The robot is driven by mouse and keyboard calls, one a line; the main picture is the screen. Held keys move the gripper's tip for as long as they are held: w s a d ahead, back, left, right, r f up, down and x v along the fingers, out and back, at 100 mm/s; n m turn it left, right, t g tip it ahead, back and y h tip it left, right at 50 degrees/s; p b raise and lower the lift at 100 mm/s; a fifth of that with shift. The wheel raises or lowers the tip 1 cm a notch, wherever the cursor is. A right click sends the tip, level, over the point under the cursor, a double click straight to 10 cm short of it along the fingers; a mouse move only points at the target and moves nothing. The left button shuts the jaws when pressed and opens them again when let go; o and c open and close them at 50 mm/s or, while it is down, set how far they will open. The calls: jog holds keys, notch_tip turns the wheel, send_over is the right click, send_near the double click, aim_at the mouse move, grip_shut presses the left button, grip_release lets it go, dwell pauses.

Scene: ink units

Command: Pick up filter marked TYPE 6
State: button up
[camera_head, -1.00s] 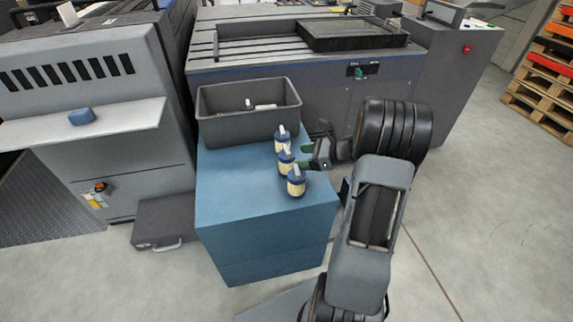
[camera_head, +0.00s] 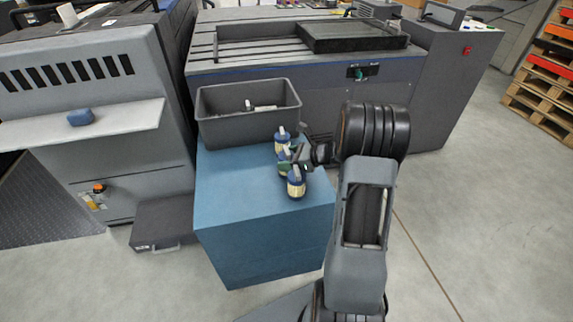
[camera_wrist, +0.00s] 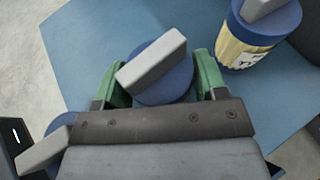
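Three filters with blue caps, grey handles and pale yellow bodies stand on a blue cabinet (camera_head: 235,205). In the head view they are the back filter (camera_head: 283,135), the middle filter (camera_head: 283,156) and the front filter (camera_head: 296,185). My gripper (camera_head: 294,160) is at the middle filter, partly hiding it. In the wrist view its green fingers (camera_wrist: 159,68) stand apart on either side of the middle filter's cap (camera_wrist: 160,82), with small gaps visible. The back filter (camera_wrist: 245,50) shows part of a label I cannot read. The front filter (camera_wrist: 45,150) is at lower left.
A dark grey bin (camera_head: 247,128) with small items inside stands at the cabinet's back. A grey machine (camera_head: 85,90) is at left and another machine (camera_head: 420,85) behind. The cabinet top left of the filters is clear.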

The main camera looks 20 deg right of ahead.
jog(key=c, duration=0.6)
